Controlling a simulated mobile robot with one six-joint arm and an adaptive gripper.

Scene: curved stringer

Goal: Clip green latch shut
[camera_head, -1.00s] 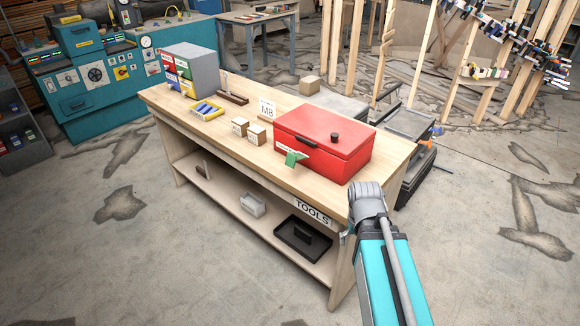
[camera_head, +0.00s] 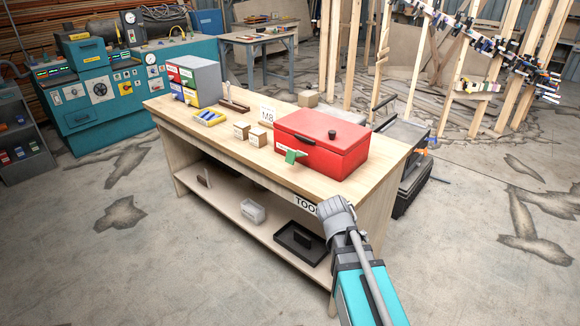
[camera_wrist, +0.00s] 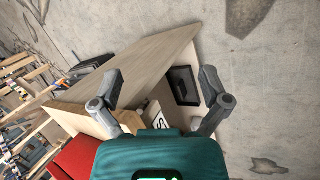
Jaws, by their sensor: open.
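A red box (camera_head: 335,158) with a closed lid and a black knob stands on the right part of the wooden workbench (camera_head: 225,143). The green latch (camera_head: 295,156) sticks out from the box's front face, near its left end. In the wrist view part of the red box (camera_wrist: 76,158) shows at the lower left, but I cannot see the latch there. My gripper (camera_wrist: 160,80) is open and empty, its two fingers apart. It is near the bench's front right corner, below and to the right of the latch.
A black tray (camera_head: 301,243) lies on the lower shelf. The floor in front is clear.

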